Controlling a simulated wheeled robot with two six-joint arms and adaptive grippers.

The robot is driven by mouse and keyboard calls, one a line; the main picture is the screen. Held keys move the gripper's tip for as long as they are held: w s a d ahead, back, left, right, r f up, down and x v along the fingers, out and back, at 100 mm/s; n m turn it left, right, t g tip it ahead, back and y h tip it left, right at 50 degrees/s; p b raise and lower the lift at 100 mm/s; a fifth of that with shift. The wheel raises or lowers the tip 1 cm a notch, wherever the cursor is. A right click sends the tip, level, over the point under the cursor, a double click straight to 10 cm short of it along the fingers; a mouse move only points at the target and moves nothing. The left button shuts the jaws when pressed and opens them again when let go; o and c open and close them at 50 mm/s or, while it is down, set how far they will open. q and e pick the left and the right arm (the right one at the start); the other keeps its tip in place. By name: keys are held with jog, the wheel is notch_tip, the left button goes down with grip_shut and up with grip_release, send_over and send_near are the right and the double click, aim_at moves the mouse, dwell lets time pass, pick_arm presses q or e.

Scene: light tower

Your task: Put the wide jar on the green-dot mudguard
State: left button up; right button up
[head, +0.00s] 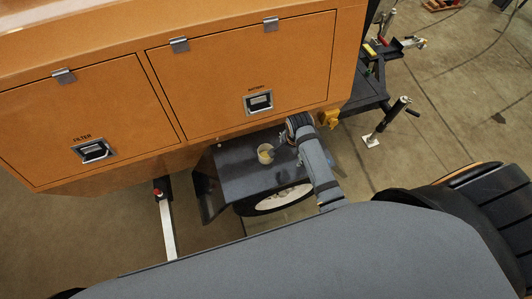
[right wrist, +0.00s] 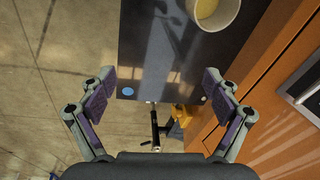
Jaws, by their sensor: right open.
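A whitish, open-topped jar (head: 265,154) with yellow contents stands upright on a dark grey mudguard (head: 235,178) below the orange cabinet. In the right wrist view the jar (right wrist: 214,12) is cut by the top edge, and the mudguard (right wrist: 150,50) bears a blue dot (right wrist: 128,91) near its edge. No green dot shows. My right gripper (right wrist: 158,88) is open and empty, its fingers spread over the mudguard's end, short of the jar. In the head view it (head: 284,141) is to the jar's right. My left gripper is out of view.
An orange cabinet (head: 215,85) with two latched doors rises right behind the mudguard; its side (right wrist: 285,70) is close to my right gripper's right finger. A wheel (head: 275,200) sits under the mudguard. A dark hitch frame with a jack (head: 388,122) stands to the right.

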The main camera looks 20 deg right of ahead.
jog(key=w+a+f+m+g, duration=0.1)
jog(key=w+a+f+m, duration=0.1)
jog(key=w+a+m, duration=0.7)
jog(key=m+b, duration=0.2)
jog(key=b, duration=0.4)
send_over(266, 148)
jog(key=s, duration=0.3)
jog(key=shift+g+y, duration=0.3)
jog(key=f, duration=0.4)
jog(key=a+f, duration=0.1)
jog(key=f, duration=0.1)
jog(key=shift+r, duration=0.15)
notch_tip(266, 148, down, 5)
jog(key=b, duration=0.6)
jog(key=shift+s+d, duration=0.1)
jog(key=shift+d, duration=0.05)
jog(key=c, duration=1.3)
jog(key=shift+o, duration=0.2)
